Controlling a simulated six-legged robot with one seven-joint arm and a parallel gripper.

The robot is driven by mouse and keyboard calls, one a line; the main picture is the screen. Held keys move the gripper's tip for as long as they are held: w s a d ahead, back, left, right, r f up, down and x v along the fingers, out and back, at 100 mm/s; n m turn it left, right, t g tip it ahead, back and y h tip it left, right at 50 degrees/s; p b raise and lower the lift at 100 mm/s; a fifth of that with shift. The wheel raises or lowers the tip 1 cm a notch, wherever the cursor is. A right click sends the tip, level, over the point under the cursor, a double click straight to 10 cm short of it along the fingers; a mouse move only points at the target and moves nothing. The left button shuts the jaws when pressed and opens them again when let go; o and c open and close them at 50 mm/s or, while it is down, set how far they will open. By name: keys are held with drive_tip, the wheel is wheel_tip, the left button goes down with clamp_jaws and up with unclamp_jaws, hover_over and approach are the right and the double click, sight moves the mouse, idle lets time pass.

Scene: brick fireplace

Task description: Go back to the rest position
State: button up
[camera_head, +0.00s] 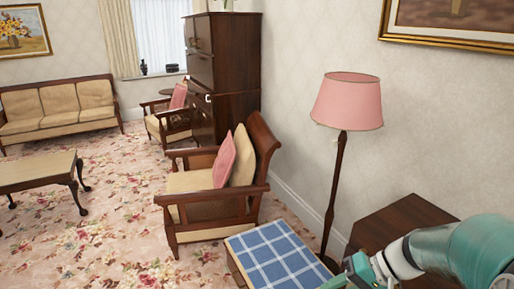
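My gripper (358,274) is at the bottom right of the head view, at the end of my teal and white arm, which enters from the right edge. It shows beside the blue checked cloth top (276,254) of a low piece of furniture and in front of the dark wooden table (400,222). Its fingers are small and partly cut off by the lower edge, so I cannot tell whether they are open or shut. I see no object clearly held in it.
A floor lamp (346,103) with a pink shade stands close behind my gripper. A wooden armchair (217,187) stands to the left of it. A coffee table (40,172) and a sofa (58,105) are farther left. Flowered carpet (115,235) is open at the lower left.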

drive_tip(key=s+a+r+n+t+h, duration=0.1)
drive_tip(key=s+r+t+h, duration=0.3)
drive_tip(key=s+r+h, duration=0.5)
drive_tip(key=shift+a+r, duration=0.75)
drive_tip(key=shift+r, duration=0.05)
